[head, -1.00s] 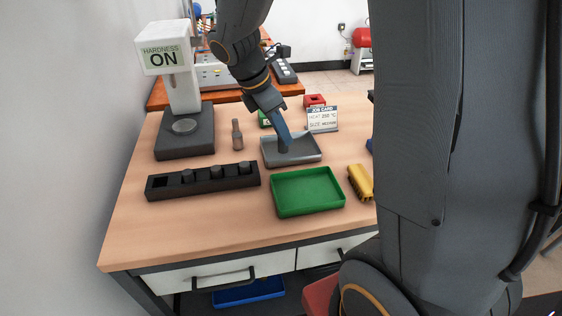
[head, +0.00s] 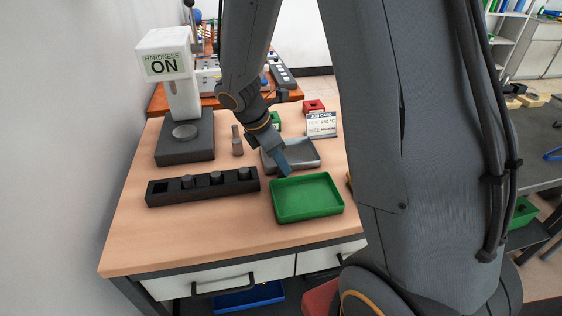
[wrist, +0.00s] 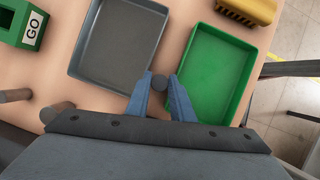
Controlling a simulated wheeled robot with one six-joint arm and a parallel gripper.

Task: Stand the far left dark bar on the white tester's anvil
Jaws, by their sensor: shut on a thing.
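My gripper (wrist: 160,92) is shut on a dark round bar (wrist: 159,82), seen end-on between the blue fingertips in the wrist view. In the head view my gripper (head: 284,170) is over the gap between the grey tray and the green tray; the bar is hidden there. The white tester (head: 165,55) stands at the back left with a sign reading "HARDNESS ON". Its round grey anvil (head: 185,131) on the dark base is bare. A black rack (head: 205,192) at the front left holds dark bars, with its leftmost slot empty.
The grey tray (head: 312,150) is partly behind my gripper and looks empty in the wrist view. The green tray (head: 307,196) is empty. A small brown upright item (head: 237,145) stands between tester and grey tray. A job card (head: 321,125) stands behind. Table front left is clear.

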